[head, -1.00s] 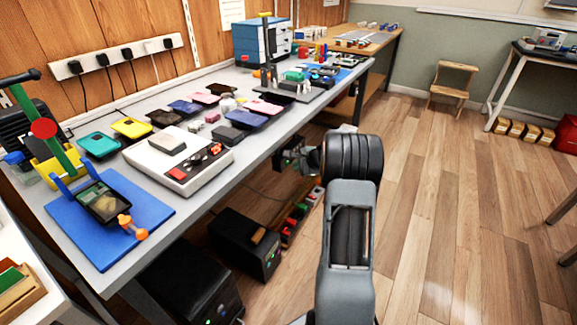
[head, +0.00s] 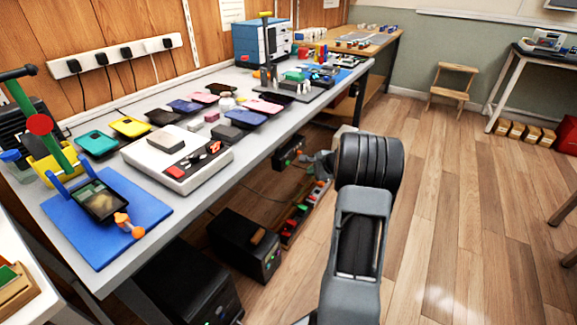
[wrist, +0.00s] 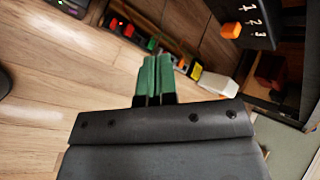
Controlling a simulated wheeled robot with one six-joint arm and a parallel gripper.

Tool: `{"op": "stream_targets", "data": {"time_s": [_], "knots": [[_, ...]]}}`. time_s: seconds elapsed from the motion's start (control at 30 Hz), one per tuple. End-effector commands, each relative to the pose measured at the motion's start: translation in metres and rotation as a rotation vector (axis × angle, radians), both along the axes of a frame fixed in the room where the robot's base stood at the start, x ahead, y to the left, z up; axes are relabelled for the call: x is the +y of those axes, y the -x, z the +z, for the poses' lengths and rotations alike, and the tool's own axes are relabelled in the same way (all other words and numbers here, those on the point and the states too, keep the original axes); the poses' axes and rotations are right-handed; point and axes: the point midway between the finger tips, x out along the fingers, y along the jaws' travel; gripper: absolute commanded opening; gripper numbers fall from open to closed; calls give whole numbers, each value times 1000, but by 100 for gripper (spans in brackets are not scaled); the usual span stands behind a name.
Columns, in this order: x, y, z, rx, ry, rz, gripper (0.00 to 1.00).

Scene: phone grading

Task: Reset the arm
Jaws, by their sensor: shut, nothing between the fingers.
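My gripper (wrist: 157,80) shows in the wrist view as two green fingers pressed together, shut and empty. It points down over the wooden floor near a low row of coloured items. My arm stands in the aisle to the right of the bench.
On the bench are a white tester box (head: 152,158), a blue mat (head: 62,225) with a phone (head: 98,203), and several phones. Black boxes (head: 243,243) and a strip of coloured items (head: 299,217) lie under the bench.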

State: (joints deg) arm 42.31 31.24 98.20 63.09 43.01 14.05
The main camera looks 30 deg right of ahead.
Motion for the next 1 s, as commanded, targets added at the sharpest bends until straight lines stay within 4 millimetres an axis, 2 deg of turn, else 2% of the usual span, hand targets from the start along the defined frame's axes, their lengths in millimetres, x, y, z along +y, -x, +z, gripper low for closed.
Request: {"op": "stream_targets", "data": {"time_s": [0.6, 0.7, 0.77, 0.87, 0.97, 1.0], "knots": [[-2, 5, 0, 0, -1, 1, 0], [1, 5, 6, 0, 6, 12, 0], [10, 4, 19, 3, 20, 38, 0], [38, 7, 56, 15, 71, 133, 0], [83, 16, 112, 33, 159, 289, 0], [104, 22, 137, 42, 202, 365, 0]]}}
